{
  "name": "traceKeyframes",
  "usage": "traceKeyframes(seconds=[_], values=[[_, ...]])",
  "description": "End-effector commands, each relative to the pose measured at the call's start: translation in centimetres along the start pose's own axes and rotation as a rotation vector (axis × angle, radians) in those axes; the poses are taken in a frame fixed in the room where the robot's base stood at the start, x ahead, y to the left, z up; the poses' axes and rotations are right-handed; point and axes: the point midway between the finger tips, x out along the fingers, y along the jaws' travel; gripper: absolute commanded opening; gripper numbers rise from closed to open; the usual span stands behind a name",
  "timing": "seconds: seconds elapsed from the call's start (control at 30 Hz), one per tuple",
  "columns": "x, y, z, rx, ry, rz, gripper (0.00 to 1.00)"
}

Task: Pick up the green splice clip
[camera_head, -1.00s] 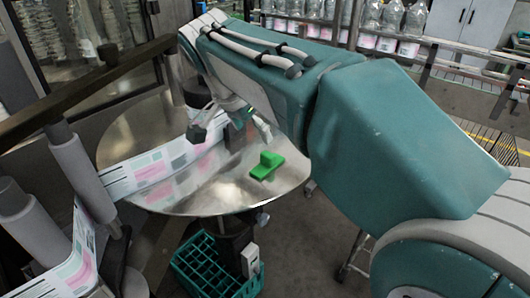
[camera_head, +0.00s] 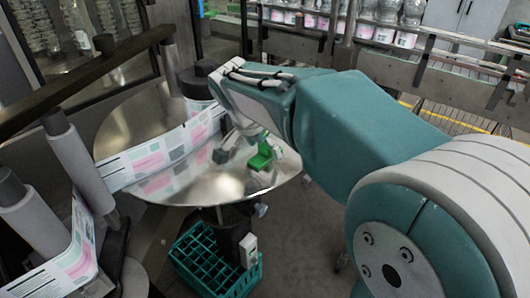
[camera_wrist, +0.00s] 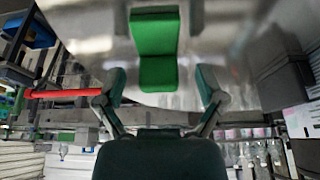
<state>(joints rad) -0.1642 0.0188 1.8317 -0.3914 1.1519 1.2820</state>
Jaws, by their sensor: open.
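The green splice clip (camera_head: 261,157) rests on the round steel table (camera_head: 125,135), toward its right side. My gripper (camera_head: 245,158) is low over the table at the clip, partly in front of it. In the wrist view, the clip (camera_wrist: 156,50) stands upright in the picture, between and beyond the open fingers of my gripper (camera_wrist: 160,88). Its lower end lies near the level of the fingertips, with a gap on each side. The fingers do not appear to touch it.
A printed label web (camera_head: 165,150) crosses the table on the left, running past grey rollers (camera_head: 78,165). A teal crate (camera_head: 215,265) sits on the floor below the table. A conveyor with bottles (camera_head: 385,35) runs along the back.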

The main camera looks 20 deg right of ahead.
Motion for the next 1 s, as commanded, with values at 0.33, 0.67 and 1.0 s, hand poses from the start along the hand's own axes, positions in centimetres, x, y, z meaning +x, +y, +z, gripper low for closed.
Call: traceKeyframes(seconds=[0.33, 0.67, 1.0], values=[[0.0, 0.0, 0.0, 0.000, 0.000, 0.000, 0.07], [-0.4, 0.0, -0.1, 0.000, 0.000, 0.000, 0.07], [-6.1, 1.6, -0.8, 0.001, 0.003, -0.006, 0.07]])
